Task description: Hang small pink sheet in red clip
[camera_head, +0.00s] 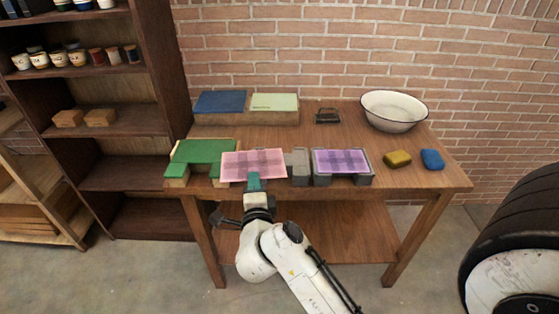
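A pink sheet (262,160) with a darker grid pattern lies flat near the front edge of the wooden table, left of centre. My gripper (255,184) is at the sheet's front edge, reaching in from the front. A small teal piece overlaps that edge at the gripper's end; I cannot tell whether it is part of my gripper or a separate thing. Whether the fingers are closed on the sheet is too small to tell. What supports the sheet is mostly hidden. I cannot make out a red clip in this view.
On the table (440,178), a green board (205,151) is left of the sheet. A grey block (299,160) and a purple sheet (340,160) on dark supports are right. Yellow (397,159) and blue (432,159) blocks and a white basin (394,108) lie farther right. Shelves (105,85) stand left.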

